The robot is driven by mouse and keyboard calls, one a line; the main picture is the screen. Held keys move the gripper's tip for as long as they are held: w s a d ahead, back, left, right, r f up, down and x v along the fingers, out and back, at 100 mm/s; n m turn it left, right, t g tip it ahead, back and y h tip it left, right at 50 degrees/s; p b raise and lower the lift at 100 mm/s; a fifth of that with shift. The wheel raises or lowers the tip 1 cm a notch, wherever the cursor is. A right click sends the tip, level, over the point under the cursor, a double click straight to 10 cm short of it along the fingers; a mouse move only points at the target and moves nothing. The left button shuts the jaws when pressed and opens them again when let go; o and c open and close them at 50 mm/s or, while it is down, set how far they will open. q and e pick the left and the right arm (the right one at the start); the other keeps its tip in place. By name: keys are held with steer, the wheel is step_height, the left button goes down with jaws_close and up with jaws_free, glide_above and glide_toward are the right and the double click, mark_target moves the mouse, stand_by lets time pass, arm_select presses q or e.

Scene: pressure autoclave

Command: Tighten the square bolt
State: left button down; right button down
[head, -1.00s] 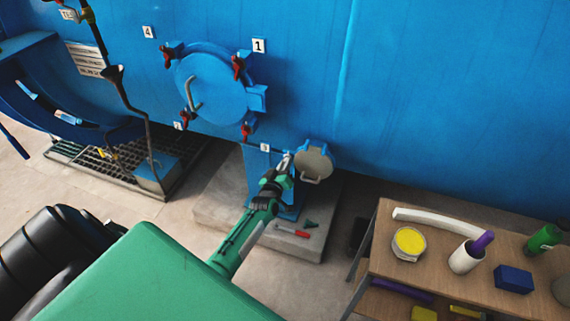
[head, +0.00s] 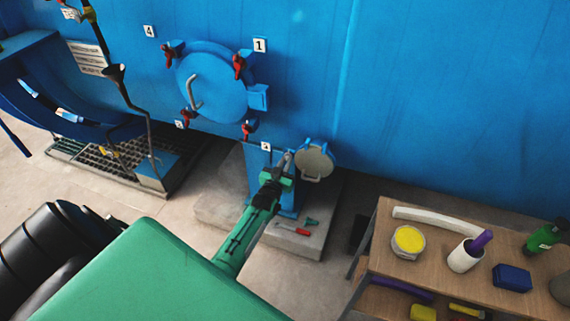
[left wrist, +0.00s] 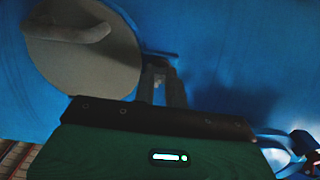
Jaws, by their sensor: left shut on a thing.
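My left gripper (head: 286,160) reaches to the blue bracket on the tank, just left of the round grey cover (head: 314,160). In the left wrist view its two fingers (left wrist: 160,85) are closed around a small dark piece (left wrist: 158,62), which looks like the square bolt. The bolt is mostly hidden by the fingers and cannot be made out in the head view. The grey cover (left wrist: 82,50) with its handle fills the upper left of the wrist view, beside the fingers and apart from them. My right gripper is not in view.
The blue round door (head: 212,85) with red clamps is above left. A red-handled tool (head: 293,229) and a small green item (head: 311,222) lie on the concrete plinth (head: 325,195). A wooden shelf table (head: 440,270) with several items stands at the right.

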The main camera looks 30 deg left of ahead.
arm_select(q)
steer(key=shift+f, duration=0.1)
steer(key=c, duration=1.7)
jaws_free()
steer(key=shift+b+v, duration=0.8)
steer(key=shift+v, duration=6.15)
